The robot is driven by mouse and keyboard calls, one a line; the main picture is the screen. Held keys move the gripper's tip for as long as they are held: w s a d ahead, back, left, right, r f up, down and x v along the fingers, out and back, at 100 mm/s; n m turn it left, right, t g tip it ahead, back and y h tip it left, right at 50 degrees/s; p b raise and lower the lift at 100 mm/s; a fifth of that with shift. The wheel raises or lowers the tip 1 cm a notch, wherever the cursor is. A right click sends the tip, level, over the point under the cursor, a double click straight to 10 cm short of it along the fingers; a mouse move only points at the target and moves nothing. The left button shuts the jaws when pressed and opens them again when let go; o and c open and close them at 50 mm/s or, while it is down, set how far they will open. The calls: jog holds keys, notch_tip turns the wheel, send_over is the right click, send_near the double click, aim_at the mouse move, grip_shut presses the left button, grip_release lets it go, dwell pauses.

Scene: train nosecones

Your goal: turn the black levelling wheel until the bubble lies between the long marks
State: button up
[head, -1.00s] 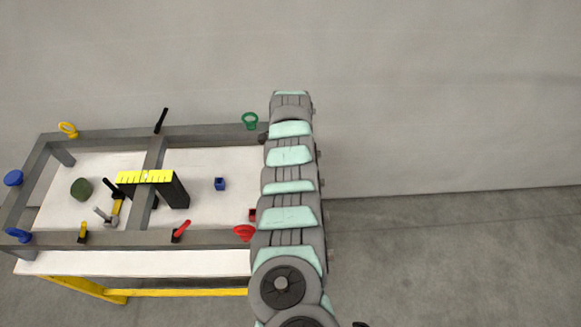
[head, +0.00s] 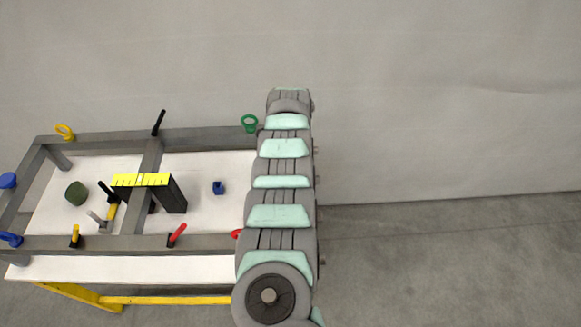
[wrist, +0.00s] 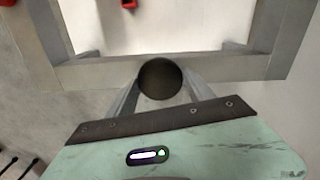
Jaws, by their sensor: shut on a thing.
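The black levelling wheel (wrist: 160,76) shows as a round dark disc at the grey frame bar in the wrist view. My gripper (wrist: 160,84) has one finger on each side of it and is shut on it. In the head view my arm hides the wheel and the gripper. A yellow level (head: 141,180) with black marks lies across the top of a black block (head: 174,194) near the frame's middle bar. The bubble is too small to make out, so its place between the marks cannot be told.
The grey frame (head: 200,243) stands on a white-topped table (head: 150,268) with yellow legs. It carries yellow, green, blue and red knobs and handles. A hammer (head: 110,213), a dark green lump (head: 76,193) and a small blue block (head: 218,188) lie inside. Right of my arm is open floor.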

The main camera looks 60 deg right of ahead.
jog(key=o, duration=1.4)
jog(key=shift+r, duration=0.1)
notch_tip(320, 180, up, 11)
jog(key=shift+f+b, duration=0.2)
jog(key=shift+b, duration=0.5)
